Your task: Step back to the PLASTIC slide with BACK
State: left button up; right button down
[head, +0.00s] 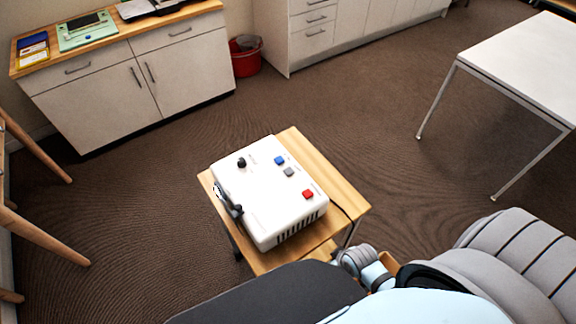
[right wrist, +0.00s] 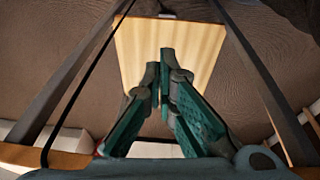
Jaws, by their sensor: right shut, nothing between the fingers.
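A white control box (head: 268,190) stands on a small wooden table (head: 335,185) in the head view. Its top has a black knob (head: 241,162), a blue button (head: 279,160), a grey button (head: 289,171) and a red button (head: 308,194). The lettering beside them is too small to read, so I cannot tell which one is BACK. A black part (head: 228,199) sits on its left side. My right gripper (right wrist: 165,72) is shut and empty in the right wrist view, in front of a pale wooden surface (right wrist: 190,40). My left gripper is out of view. No slide shows.
A low white cabinet (head: 130,85) with a wooden top stands at the back left, a red bin (head: 245,58) beside it. A white table (head: 520,55) stands at the right. The carpet (head: 390,170) between is clear. Wooden legs (head: 40,235) show at the left edge.

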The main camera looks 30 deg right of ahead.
jog(key=w+a+r+n+t+p, duration=0.1)
jog(key=w+r, duration=0.1)
jog(key=r, duration=0.5)
jog(key=w+a+r+n+p, duration=0.1)
jog(key=w+a+r, duration=0.1)
jog(key=r, duration=0.5)
jog(key=n+t+y, duration=0.1)
jog(key=n+y, duration=0.4)
jog(key=n, duration=0.5)
send_near(289, 173)
jog(key=s+a, duration=0.1)
jog(key=s+a+f, duration=0.1)
jog(key=s+a, duration=0.1)
jog(key=s+a+f, duration=0.1)
jog(key=a, duration=0.1)
jog(key=shift+s+a+f, duration=0.2)
jog(key=w+d+r+n+t+y, duration=0.1)
jog(key=w+r+n+y, duration=0.1)
jog(key=w+r+n, duration=0.2)
jog(key=w+r, duration=0.3)
jog(key=w, duration=0.1)
jog(key=shift+d+r+n, duration=0.25)
jog(key=shift+r+n, duration=0.05)
jog(key=shift+n, duration=0.1)
notch_tip(289, 173, down, 9)
jog(key=b, duration=0.6)
jog(key=shift+w, duration=0.1)
